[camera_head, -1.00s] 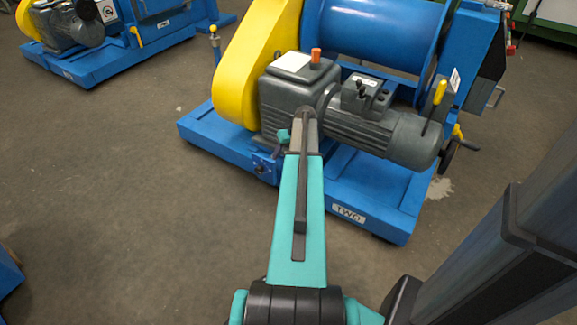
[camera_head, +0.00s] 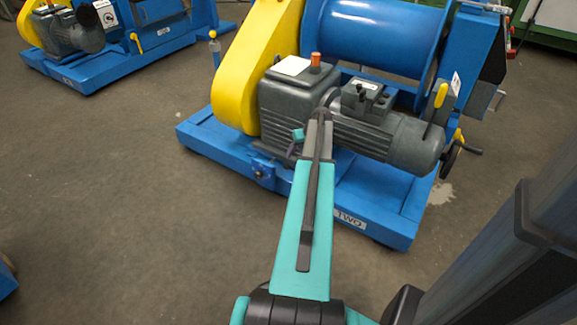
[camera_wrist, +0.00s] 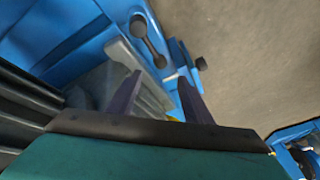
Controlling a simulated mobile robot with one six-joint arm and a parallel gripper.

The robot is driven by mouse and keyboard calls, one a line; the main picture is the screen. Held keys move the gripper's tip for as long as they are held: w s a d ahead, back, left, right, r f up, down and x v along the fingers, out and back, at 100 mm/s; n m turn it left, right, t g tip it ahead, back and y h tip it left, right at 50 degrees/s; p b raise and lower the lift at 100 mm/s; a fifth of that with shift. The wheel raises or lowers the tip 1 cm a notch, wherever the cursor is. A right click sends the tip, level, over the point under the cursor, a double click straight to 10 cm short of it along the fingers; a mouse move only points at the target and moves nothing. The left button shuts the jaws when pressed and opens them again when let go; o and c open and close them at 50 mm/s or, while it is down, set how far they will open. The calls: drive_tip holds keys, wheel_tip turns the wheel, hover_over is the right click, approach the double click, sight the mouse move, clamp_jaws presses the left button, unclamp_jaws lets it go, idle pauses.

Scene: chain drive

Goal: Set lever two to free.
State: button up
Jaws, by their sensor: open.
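The machine labelled TWO (camera_head: 350,220) has a blue base, a yellow guard and a grey gearbox. In the wrist view a dark lever with rounded ends (camera_wrist: 150,42) lies against a blue plate, just beyond my fingertips. I cannot tell its marked position. My gripper (camera_wrist: 160,84) is open, its two purple fingers apart with nothing held between them. In the head view my gripper (camera_head: 292,150) is small and partly hidden by my arm, low beside the gearbox. A yellow-handled lever (camera_head: 439,95) stands at the machine's right end, away from my gripper.
A dark motor (camera_head: 385,135) and the gearbox (camera_head: 285,100) stand close to my arm. A handwheel (camera_head: 452,160) sticks out at the right. A second blue machine (camera_head: 110,45) stands at the back left. The floor (camera_head: 110,190) at left is clear.

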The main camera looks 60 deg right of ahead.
sight(288, 165)
drive_tip(key=b+x, duration=0.3)
drive_tip(key=x, duration=0.9)
drive_tip(key=shift+f+b, duration=0.1)
drive_tip(key=shift+b, duration=0.2)
drive_tip(key=shift+c, duration=0.5)
clamp_jaws()
